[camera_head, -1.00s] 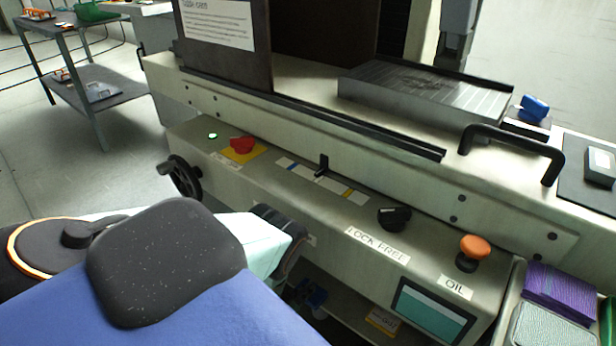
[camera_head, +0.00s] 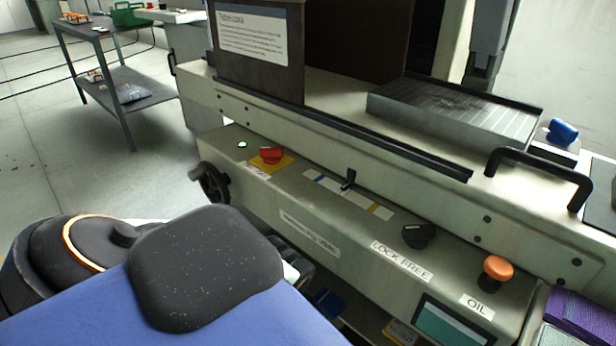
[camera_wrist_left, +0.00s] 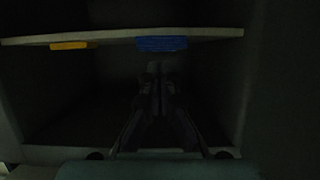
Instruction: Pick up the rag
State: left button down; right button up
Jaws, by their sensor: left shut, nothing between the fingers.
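No rag can be made out for certain. A purple, fabric-like stack (camera_head: 578,312) lies in a pale tray at the bottom right of the head view; I cannot tell whether it is the rag. My left gripper (camera_wrist_left: 157,72) shows in the left wrist view with its fingers together and empty, in front of a dark, open compartment. The inside is too dark to show any cloth. In the head view my left arm reaches toward the machine's lower front, and its fingers are hidden. My right gripper is not in view.
A shelf edge (camera_wrist_left: 110,38) with a yellow tag (camera_wrist_left: 72,45) and a blue tag (camera_wrist_left: 162,44) crosses above the gripper. The machine's front panel carries a red knob (camera_head: 271,155), an orange button (camera_head: 497,268) and a handwheel (camera_head: 212,184). A table (camera_head: 135,95) stands far left.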

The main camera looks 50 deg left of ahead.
aim_at(329, 303)
pick_arm(q)
jog(key=c, duration=2)
grip_release()
jog(key=shift+s, duration=0.25)
jog(key=shift+c, duration=0.2)
jog(key=shift+o, duration=0.8)
jog(key=shift+w+f+b, duration=0.2)
jog(key=shift+w+b, duration=0.05)
jog(key=shift+b, duration=0.1)
jog(key=o, duration=0.6)
jog(key=shift+t, duration=0.9)
jog(key=b+x, duration=0.2)
jog(key=x, duration=0.1)
jog(key=b+x, duration=0.2)
jog(key=shift+w+a+f, duration=0.15)
jog(key=shift+a+f, duration=0.05)
jog(key=shift+f, duration=0.25)
jog(key=shift+o, duration=1.4)
jog(key=shift+w+a, duration=0.1)
jog(key=shift+w, duration=0.6)
jog(key=o, duration=1)
jog(key=b+x, duration=0.3)
jog(key=x, duration=0.3)
jog(key=shift+w+f, duration=0.2)
jog(key=shift+w, duration=0.1)
jog(key=c, duration=0.9)
